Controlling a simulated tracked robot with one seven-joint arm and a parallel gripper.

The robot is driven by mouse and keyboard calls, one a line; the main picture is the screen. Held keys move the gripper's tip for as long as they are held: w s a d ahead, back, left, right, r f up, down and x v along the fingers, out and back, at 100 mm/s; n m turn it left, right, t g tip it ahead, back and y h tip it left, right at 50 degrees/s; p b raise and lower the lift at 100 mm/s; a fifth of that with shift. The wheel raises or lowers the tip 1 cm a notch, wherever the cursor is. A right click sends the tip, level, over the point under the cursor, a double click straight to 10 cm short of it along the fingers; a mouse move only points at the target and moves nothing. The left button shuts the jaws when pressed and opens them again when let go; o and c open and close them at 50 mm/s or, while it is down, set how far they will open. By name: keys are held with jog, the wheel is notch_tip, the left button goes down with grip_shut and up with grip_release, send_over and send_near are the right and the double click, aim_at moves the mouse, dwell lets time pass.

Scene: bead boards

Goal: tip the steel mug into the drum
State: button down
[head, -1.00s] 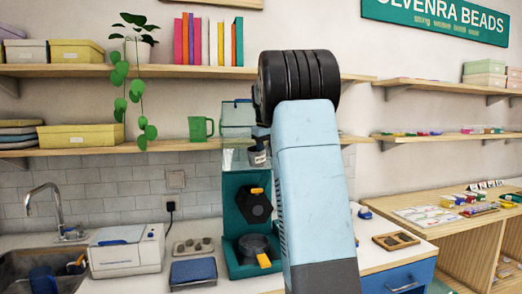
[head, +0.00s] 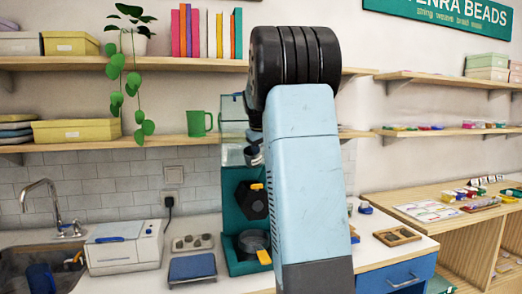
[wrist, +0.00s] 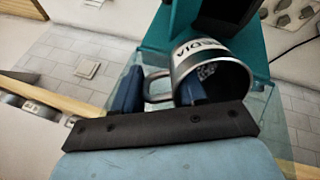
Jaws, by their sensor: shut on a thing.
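The steel mug (wrist: 207,60), with dark lettering on its side, shows in the wrist view, its mouth towards the lower right. Small grey pieces seem to lie inside it. My gripper (wrist: 158,92) is shut on its handle, with a blue finger on either side. In the head view the mug (head: 253,156) is small and tilted, in front of the clear upper box (head: 232,148) of a teal machine (head: 231,215). A dark hexagonal part (head: 251,203), possibly the drum, sits below the mug. My arm hides the machine's right side.
A round dark pan (head: 253,240) with an orange handle sits low in the machine. A green mug (head: 198,124) stands on the shelf (head: 160,141) just left of it. A blue-grey scale (head: 192,268) and white appliance (head: 125,247) are on the counter.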

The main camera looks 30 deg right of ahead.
jog(key=shift+s+a+r+t+h, duration=0.1)
jog(key=shift+a+r+t+h, duration=0.1)
jog(key=shift+t+h, duration=0.3)
jog(key=shift+s+a+r+t+h, duration=0.1)
jog(key=shift+r+t+h, duration=0.1)
jog(key=shift+t+h, duration=0.3)
jog(key=shift+s+a+r+t+h, duration=0.1)
jog(key=shift+s+t+h, duration=0.05)
jog(key=shift+t+h, duration=0.45)
jog(key=shift+s+a+r+t+h, duration=0.1)
jog(key=shift+t+h, duration=0.4)
jog(key=shift+h, duration=0.1)
jog(key=shift+s+a, duration=0.1)
jog(key=shift+a, duration=0.05)
jog(key=shift+s+a+f+t+h, duration=0.1)
jog(key=shift+s+a+t+h, duration=0.1)
jog(key=shift+t+h, duration=0.3)
jog(key=shift+s+a+f+t+h, duration=0.1)
jog(key=shift+s+a+t+h, duration=0.05)
jog(key=shift+t+h, duration=0.3)
jog(key=shift+s+h, duration=0.15)
jog(key=shift+h, duration=0.1)
jog(key=shift+s+a+f+t, duration=0.1)
jog(key=shift+a+t, duration=0.1)
jog(key=shift+t, duration=0.15)
dwell(0.5)
jog(key=shift+s+a+f+t+h, duration=0.1)
jog(key=shift+a+t+h, duration=0.1)
jog(key=shift+t+h, duration=0.3)
